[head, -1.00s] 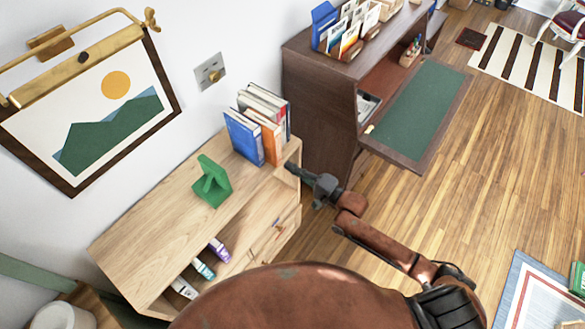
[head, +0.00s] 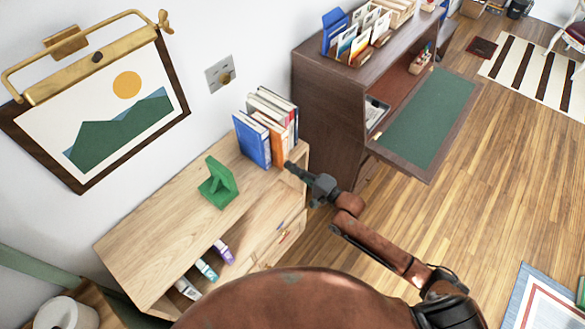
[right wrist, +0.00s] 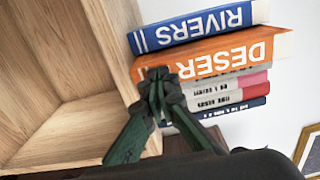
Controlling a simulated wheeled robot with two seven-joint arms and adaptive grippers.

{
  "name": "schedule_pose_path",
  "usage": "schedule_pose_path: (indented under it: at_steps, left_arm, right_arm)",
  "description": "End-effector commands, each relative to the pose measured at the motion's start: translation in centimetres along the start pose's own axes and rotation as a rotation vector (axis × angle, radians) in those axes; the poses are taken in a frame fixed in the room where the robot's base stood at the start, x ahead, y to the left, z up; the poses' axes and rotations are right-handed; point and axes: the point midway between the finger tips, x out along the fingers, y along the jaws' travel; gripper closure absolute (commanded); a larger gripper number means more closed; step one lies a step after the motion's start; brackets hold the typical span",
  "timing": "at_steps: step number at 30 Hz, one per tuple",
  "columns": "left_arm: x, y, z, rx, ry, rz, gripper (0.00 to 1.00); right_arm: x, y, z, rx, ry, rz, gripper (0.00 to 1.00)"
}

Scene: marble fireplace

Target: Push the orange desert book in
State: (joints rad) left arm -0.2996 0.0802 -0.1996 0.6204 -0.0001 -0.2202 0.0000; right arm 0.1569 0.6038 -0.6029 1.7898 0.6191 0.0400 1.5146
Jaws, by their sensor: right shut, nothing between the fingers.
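The orange desert book (head: 278,147) stands upright in a row on top of the wooden shelf unit (head: 150,235). It is between the blue Rivers book (head: 252,140) and several thinner books (head: 275,108). In the right wrist view, the orange book (right wrist: 225,55) shows its spine with "DESER" readable; the spine stands out beyond the thinner books. My right gripper (head: 288,166) is shut and empty, with its fingertips at the bottom end of that spine. The closed tips (right wrist: 157,76) cover the last letter; I cannot tell whether they touch. My left gripper is not in view.
A green ornament (head: 218,183) stands on the shelf top, left of the books. A dark wooden desk (head: 325,120) with its flap open stands close to the right of the shelf. A framed picture (head: 110,125) hangs on the wall.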

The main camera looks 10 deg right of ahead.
Motion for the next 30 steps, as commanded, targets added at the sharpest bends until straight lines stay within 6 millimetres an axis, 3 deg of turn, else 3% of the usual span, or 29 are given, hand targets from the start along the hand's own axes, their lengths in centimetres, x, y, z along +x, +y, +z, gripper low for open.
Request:
schedule_pose_path:
  at_steps: [30]
  left_arm:
    - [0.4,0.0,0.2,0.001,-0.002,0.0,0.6]
  right_arm:
    - [3.0,0.1,0.1,0.001,0.0,0.001,1.0]
